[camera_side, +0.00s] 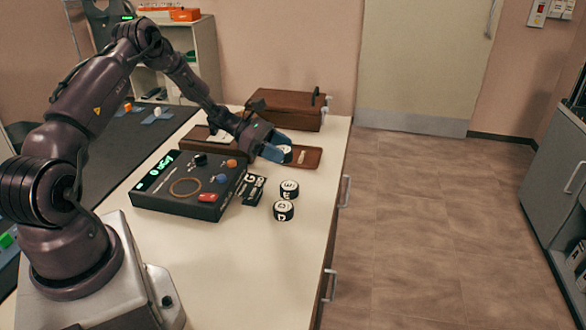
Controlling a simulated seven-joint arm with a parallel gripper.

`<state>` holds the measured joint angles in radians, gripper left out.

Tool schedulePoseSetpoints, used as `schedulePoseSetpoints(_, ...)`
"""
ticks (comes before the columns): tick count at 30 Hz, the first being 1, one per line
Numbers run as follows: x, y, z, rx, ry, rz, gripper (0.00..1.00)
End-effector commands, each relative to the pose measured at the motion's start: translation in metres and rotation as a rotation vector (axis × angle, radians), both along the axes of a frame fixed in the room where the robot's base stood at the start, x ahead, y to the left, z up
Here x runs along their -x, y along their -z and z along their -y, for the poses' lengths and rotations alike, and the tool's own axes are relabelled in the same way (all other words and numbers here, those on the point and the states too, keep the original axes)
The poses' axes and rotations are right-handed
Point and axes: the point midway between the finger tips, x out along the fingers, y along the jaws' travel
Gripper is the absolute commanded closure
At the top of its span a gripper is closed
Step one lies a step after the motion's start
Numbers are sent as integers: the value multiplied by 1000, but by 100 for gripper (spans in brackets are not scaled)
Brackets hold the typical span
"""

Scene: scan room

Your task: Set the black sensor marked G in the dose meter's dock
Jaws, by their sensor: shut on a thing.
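The dose meter (170,203) is a dark box on the white table, with a green display, knobs, a yellowish ring and a red switch. A small black block with white marks (254,190), one like a G, sits against its right side; I cannot tell if it is the dock. My gripper (280,151), with blue fingers, is shut on a small white-topped piece (287,149) over the brown tray. The fingers hide much of it, and its letter is unreadable. Two black round pieces with white lettered tops, seemingly E (289,188) and D (283,209), stand right of the meter.
A brown tray (313,158) lies beneath my gripper, with a small pale item in it. A brown wooden case (290,110) stands behind. A dark mat (100,150) lies to the left. The table's front right is clear up to its edge.

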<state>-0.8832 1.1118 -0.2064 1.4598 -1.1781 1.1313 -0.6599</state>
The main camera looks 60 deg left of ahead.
Motion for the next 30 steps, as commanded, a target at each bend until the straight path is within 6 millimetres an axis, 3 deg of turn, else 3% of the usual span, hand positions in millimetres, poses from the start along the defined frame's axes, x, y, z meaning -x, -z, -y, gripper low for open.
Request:
schedulePoseSetpoints(3,-19,17,-8,1,0,-2,74)
schedulePoseSetpoints(10,-41,47,-17,2,1,0,74)
schedulePoseSetpoints(21,-56,66,-24,0,1,0,74)
schedulePoseSetpoints(25,-55,86,-24,3,0,-2,74)
schedulePoseSetpoints(30,-55,91,-24,0,-1,1,74)
